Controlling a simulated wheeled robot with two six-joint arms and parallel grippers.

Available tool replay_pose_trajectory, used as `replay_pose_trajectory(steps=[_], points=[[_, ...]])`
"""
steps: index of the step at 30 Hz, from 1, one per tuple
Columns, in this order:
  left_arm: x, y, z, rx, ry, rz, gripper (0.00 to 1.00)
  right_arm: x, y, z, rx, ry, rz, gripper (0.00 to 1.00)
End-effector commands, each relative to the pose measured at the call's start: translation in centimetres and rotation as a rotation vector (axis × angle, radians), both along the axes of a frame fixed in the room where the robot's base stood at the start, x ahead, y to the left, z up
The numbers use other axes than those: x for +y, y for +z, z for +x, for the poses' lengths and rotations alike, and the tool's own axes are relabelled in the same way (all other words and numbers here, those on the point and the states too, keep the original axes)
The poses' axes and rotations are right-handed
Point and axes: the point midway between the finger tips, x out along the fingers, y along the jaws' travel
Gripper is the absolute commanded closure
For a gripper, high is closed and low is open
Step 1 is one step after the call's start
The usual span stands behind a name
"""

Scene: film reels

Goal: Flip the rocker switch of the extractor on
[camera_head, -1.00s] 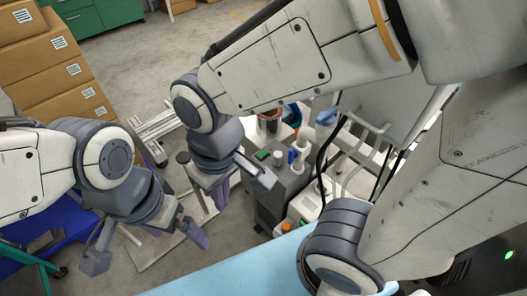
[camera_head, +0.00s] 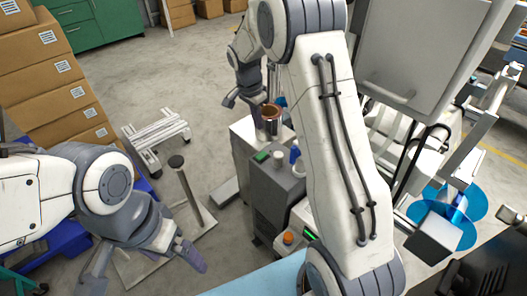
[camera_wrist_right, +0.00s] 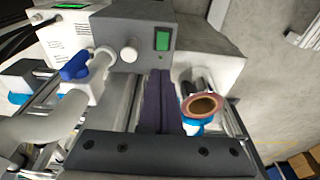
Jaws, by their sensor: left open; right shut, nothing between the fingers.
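A grey box-shaped unit (camera_head: 275,188), which looks like the extractor, stands right of centre in the head view. Its green rocker switch (camera_head: 261,156) is on the top face, beside a white knob. In the right wrist view the switch (camera_wrist_right: 162,40) is near the top centre, with the knob (camera_wrist_right: 129,54) to its left. My right gripper (camera_wrist_right: 158,74) is shut and empty, its dark fingers pointing at the unit just below the switch; contact cannot be told. In the head view it is beyond the unit. My left gripper (camera_head: 145,262) is open and empty at lower left.
A pale machine with an orange knob (camera_head: 288,238) and green display stands in front. A post stand (camera_head: 190,190) and cardboard boxes (camera_head: 55,85) are at left.

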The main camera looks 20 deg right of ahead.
Motion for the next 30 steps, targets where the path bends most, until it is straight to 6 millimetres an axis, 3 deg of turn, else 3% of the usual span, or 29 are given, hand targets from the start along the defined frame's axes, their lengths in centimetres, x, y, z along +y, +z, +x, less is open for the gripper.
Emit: replay_pose_trajectory(steps=[11, 30], points=[[0.0, 0.0, 0.0, 0.000, 0.000, 0.000, 0.00, 0.0, -0.7, 0.0, 0.003, 0.003, 0.000, 1.00], [0.0, -0.5, 0.0, 0.000, 0.000, 0.000, 0.00, -1.9, -12.2, 0.5, 0.004, 0.005, 0.002, 1.00]])
